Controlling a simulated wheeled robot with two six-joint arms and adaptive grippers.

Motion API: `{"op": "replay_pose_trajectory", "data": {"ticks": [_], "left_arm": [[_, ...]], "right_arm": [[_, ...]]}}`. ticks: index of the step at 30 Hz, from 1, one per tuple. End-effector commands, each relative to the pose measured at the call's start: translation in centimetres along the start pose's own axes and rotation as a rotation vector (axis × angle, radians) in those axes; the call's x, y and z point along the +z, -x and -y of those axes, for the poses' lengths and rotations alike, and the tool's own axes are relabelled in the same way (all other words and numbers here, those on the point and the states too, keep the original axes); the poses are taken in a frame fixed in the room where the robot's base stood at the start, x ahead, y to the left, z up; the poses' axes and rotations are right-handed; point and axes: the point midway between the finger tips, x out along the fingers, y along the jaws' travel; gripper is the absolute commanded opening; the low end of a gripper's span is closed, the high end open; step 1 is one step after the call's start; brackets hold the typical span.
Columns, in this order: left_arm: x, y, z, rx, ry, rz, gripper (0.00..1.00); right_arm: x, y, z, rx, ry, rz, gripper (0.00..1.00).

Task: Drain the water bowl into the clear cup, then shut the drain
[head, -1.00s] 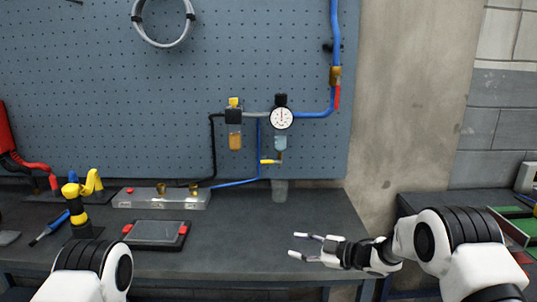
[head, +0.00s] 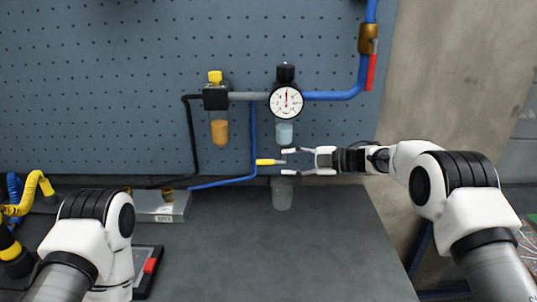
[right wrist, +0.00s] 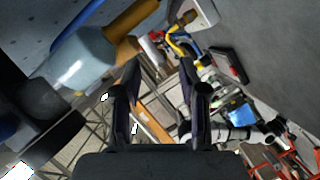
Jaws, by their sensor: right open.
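The pale blue water bowl (head: 285,133) hangs under the round gauge on the pegboard. It also shows close up in the right wrist view (right wrist: 80,65). A yellow drain lever (head: 266,162) sticks out to the left below the bowl. The clear cup (head: 283,193) stands upright on the bench below the drain, its top partly behind my gripper. My right gripper (head: 284,162) is open and empty, coming in from the right, its fingertips close to the lever's right end. I cannot tell whether they touch anything. My left gripper is out of view.
An amber bowl (head: 219,131) hangs to the left of the gauge (head: 286,100). A blue hose (head: 253,145) runs down between the two bowls. The bench (head: 300,255) in front of the cup is clear.

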Motion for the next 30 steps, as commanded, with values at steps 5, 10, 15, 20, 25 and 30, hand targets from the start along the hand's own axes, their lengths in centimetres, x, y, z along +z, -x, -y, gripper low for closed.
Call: {"op": "replay_pose_trajectory", "data": {"ticks": [5,10,15,20,25,30], "left_arm": [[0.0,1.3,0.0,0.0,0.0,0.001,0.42],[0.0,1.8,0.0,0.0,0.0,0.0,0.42],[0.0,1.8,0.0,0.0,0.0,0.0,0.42],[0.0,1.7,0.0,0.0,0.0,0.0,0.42],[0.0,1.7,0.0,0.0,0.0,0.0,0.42],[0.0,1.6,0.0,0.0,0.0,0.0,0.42]], "right_arm": [[-0.2,-3.5,-0.1,-0.001,0.0,-0.002,0.42],[-0.1,-6.1,-0.1,0.0,0.0,-0.001,0.42],[-0.1,-6.7,0.0,0.001,-0.002,0.0,0.42],[-0.1,-6.7,0.0,0.001,-0.002,0.0,0.32],[0.0,-6.7,0.0,0.001,-0.002,0.0,0.0],[0.0,-6.7,0.1,0.004,-0.003,0.0,0.0]]}}
